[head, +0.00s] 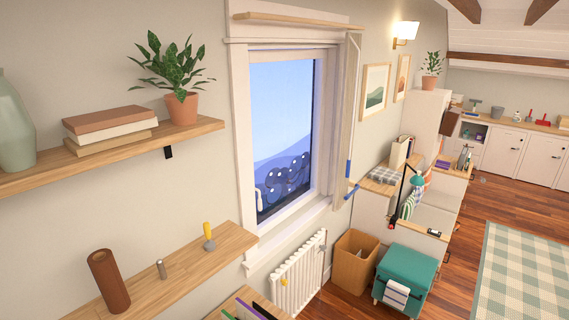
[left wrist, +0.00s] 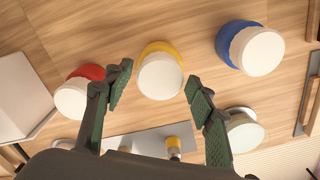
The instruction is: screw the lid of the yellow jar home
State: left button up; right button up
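The yellow jar (left wrist: 158,46) shows in the left wrist view, standing on a wooden surface. Its round white lid (left wrist: 160,77) faces the camera and covers most of the jar. How tightly the lid sits cannot be told. My left gripper (left wrist: 158,78) is open, with one dark green-padded finger on each side of the lid in the picture. Gaps show between both fingers and the lid, and nothing is gripped. The head view shows neither the jar nor my grippers. My right gripper is in neither view.
In the left wrist view, a red jar (left wrist: 86,73) is left of the left finger, and a blue jar (left wrist: 232,40) is upper right. A pale round container (left wrist: 244,132) is close to the right finger. A yellow-topped item (left wrist: 180,136) is below, between the fingers.

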pick_arm(q)
jog(key=shift+o, duration=0.8)
